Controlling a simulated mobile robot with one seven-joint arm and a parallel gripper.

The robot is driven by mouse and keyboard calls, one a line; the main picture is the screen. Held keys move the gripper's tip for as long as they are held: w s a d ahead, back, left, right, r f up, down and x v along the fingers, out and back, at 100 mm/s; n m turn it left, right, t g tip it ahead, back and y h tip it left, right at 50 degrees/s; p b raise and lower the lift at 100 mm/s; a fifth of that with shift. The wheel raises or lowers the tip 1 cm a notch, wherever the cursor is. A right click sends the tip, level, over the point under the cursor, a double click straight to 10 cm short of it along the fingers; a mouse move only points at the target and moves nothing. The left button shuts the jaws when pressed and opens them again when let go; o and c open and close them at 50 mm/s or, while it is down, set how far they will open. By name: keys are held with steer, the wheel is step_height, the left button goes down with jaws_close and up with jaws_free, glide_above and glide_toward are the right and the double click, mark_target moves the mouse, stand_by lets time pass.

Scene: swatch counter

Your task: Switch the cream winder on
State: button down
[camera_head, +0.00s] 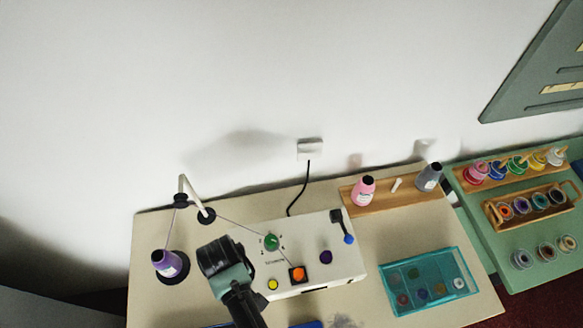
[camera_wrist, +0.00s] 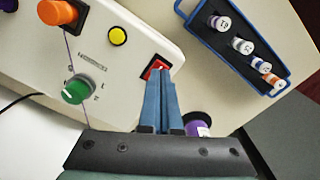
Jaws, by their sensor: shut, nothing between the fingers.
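The cream winder (camera_head: 345,262) stands on the counter, with a green dial (camera_head: 271,241), a yellow button (camera_head: 273,284) and an orange bobbin (camera_head: 298,273) on top. In the wrist view the winder (camera_wrist: 125,65) also shows a red rocker switch (camera_wrist: 155,68) near its edge. My gripper (camera_wrist: 161,83) is shut and empty, its blue-grey fingertips over the lower part of the switch. I cannot tell whether they touch it. In the head view my gripper hides the winder's left end and the switch.
A purple thread cone (camera_head: 167,263) stands left of the winder, its thread running over a guide arm (camera_head: 188,188) to the bobbin. A blue tray of spools (camera_wrist: 181,12) lies near the switch side. A teal tray (camera_head: 468,262) and a wooden cone rack (camera_head: 384,200) are to the right.

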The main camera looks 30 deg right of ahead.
steer(key=shift+f+b, duration=0.7)
steer(key=shift+f, duration=0.25)
stand_by(0.4)
steer(key=shift+r, duration=0.15)
step_height(320, 180, up, 7)
steer(key=p, duration=0.7)
steer(key=shift+p, duration=0.3)
steer(key=shift+w, duration=0.1)
